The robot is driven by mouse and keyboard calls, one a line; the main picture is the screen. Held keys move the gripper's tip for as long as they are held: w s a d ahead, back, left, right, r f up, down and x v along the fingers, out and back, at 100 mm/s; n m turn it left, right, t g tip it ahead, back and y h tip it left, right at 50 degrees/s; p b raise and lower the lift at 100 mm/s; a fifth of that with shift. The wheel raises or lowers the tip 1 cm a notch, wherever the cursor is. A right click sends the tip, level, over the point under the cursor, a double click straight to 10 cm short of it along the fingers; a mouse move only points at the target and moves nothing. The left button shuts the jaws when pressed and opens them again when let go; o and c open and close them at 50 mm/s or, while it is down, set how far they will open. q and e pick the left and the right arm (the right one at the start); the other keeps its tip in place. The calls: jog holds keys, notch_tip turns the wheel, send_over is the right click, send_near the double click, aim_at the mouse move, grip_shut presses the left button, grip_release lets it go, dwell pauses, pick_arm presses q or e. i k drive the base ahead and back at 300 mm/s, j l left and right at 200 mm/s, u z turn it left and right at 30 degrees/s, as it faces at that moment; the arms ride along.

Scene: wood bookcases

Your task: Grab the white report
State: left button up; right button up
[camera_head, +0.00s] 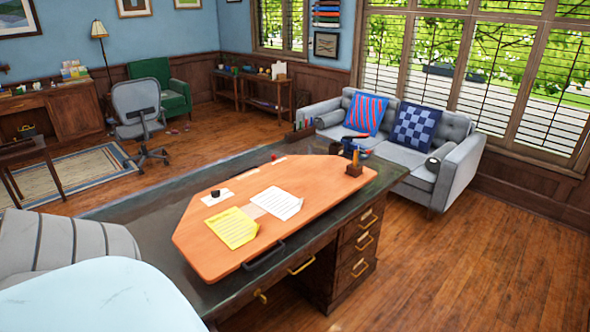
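A white sheet with printed lines (276,203), which looks like the white report, lies flat on the orange desk board (205,262). A yellow sheet with writing (232,228) lies to its left and nearer to me. A smaller white paper (217,197) with a small dark object on it lies farther back on the board. Neither of my grippers shows in the head view, so I cannot see whether they are open or shut.
The board rests on a dark desk (110,208) with drawers. A wooden holder (354,169) stands at its right end. A grey sofa (455,168) stands behind right, a grey chair (60,240) at left. Wood floor (465,265) at right is clear.

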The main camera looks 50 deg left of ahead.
aim_at(281, 204)
jog(key=i+u, duration=0.35)
jog(key=i+l+u, duration=0.1)
jog(key=i+u, duration=0.25)
jog(key=i+l+u, duration=0.35)
jog(key=i, duration=0.15)
jog(key=i+l+u, duration=0.1)
jog(key=i+u, duration=0.15)
jog(key=u, duration=0.2)
jog(key=i+l+u, duration=0.2)
jog(key=u, duration=0.25)
jog(key=i+l+u, duration=0.3)
jog(key=u, duration=0.15)
jog(key=i+l+u, duration=0.15)
jog(key=l+u, duration=0.3)
jog(key=i+l+u, duration=0.1)
jog(key=l+u, duration=0.15)
jog(key=u, duration=0.2)
